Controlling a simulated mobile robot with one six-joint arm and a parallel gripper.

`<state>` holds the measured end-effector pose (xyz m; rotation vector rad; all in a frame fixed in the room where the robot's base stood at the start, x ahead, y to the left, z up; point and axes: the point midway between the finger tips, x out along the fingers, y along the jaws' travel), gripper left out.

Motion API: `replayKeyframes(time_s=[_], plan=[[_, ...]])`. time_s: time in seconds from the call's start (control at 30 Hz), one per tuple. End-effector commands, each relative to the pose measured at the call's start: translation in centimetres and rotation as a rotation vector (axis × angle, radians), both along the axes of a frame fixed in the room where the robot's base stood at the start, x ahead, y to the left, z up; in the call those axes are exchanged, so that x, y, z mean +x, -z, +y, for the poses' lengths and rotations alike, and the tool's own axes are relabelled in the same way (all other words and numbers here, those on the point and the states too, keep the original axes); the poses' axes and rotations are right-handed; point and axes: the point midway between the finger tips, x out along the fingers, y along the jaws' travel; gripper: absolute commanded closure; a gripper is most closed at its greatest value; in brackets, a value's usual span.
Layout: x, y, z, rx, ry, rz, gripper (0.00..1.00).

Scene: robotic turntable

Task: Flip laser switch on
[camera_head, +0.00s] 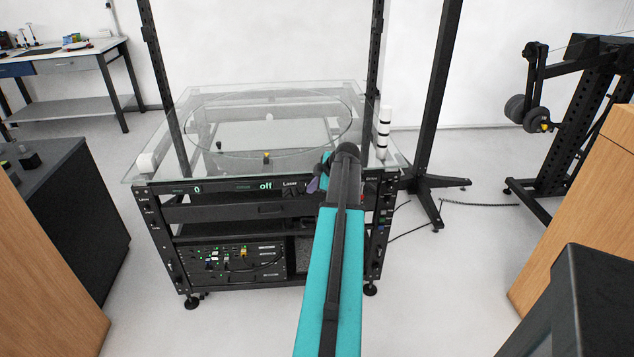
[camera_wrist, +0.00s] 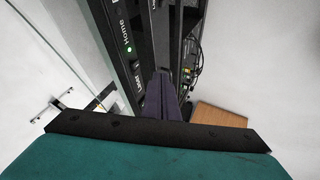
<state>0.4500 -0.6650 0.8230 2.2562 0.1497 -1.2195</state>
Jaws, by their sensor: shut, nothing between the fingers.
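The turntable cart's dark front panel (camera_head: 220,188) shows lit text reading "off" and a "Laser" label (camera_head: 290,184). In the wrist view the Laser label (camera_wrist: 138,82) is beside my fingertips, below a "Home" label with a green light (camera_wrist: 128,48). I cannot make out the laser switch itself; my gripper and arm cover part of the panel near the label. My gripper (camera_head: 313,185) is shut and empty, right of the Laser label at the panel. In the wrist view its dark purple fingers (camera_wrist: 160,77) point at the panel; I cannot tell whether they touch it.
The cart's glass top (camera_head: 170,135) lies just above the panel, with a black-and-white striped post (camera_head: 384,133) at its right. A dark upright stand (camera_head: 430,140) is behind to the right. Wooden furniture (camera_head: 585,215) is at the right. Open floor (camera_head: 160,325) lies in front.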

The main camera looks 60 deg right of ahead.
Motion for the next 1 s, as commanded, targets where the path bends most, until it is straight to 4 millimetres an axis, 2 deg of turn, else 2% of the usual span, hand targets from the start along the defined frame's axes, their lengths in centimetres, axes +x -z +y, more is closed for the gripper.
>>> replayKeyframes(time_s=[0.2,0.6,1.0], plan=[[1.7,2.2,-0.6,0.0,0.0,0.0,1.0],[3.5,2.1,-3.1,0.0,0.0,0.0,1.0],[3.9,2.2,-3.7,0.0,0.001,-0.001,1.0]])
